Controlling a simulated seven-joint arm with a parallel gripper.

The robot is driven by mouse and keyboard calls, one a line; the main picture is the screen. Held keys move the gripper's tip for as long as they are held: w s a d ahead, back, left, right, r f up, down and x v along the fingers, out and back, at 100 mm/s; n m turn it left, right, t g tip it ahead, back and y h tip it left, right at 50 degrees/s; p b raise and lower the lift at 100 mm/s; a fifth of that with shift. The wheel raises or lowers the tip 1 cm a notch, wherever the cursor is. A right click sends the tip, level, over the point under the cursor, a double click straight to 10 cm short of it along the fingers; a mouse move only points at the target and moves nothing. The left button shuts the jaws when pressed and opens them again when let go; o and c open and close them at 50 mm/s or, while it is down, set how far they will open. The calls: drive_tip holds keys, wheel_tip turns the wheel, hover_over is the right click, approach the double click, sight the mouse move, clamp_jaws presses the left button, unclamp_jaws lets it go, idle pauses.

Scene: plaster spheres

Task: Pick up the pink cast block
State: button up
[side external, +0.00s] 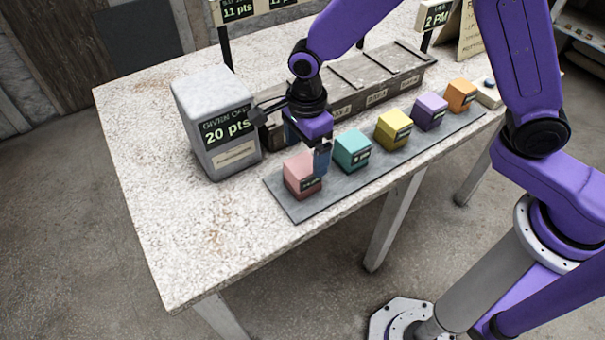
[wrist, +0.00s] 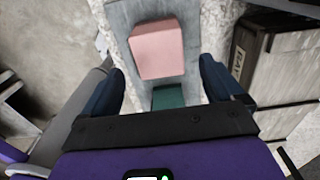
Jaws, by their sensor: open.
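The pink cast block (side external: 300,176) sits at the near left end of a grey slab (side external: 293,209) on the table, with a dark label on its front. It also shows in the wrist view (wrist: 157,48), ahead of and between my two fingers. My gripper (side external: 305,150) points down just above and around the block's right side in the side view; one finger overlaps the block there. I cannot tell whether a finger touches the block.
A teal block (side external: 352,149) stands beside the pink one, then yellow (side external: 393,128), purple (side external: 430,110) and orange (side external: 461,95) blocks along the slab. A grey box (side external: 212,115) stands left of my gripper, and a wooden crate (side external: 375,77) behind. The table's front left is clear.

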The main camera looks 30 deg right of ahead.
drive_tip(key=shift+a+f, duration=0.25)
drive_tip(key=shift+f, duration=1)
drive_tip(key=shift+a+f, duration=0.2)
drive_tip(key=shift+f, duration=1)
drive_tip(key=c, duration=1.4)
drive_tip(key=shift+r, duration=0.15)
drive_tip(key=shift+r, duration=0.55)
drive_tip(key=s+d+r, duration=0.8)
drive_tip(key=s+r, duration=0.3)
drive_tip(key=r, duration=0.1)
wheel_tip(320, 180, up, 2)
hover_over(302, 164)
drive_tip(key=w+d, duration=0.3)
drive_tip(key=w, duration=0.1)
drive_tip(key=w+d, duration=0.3)
drive_tip(key=w, duration=1.1)
drive_tip(key=shift+w+d+f, duration=0.3)
drive_tip(key=shift+w, duration=0.05)
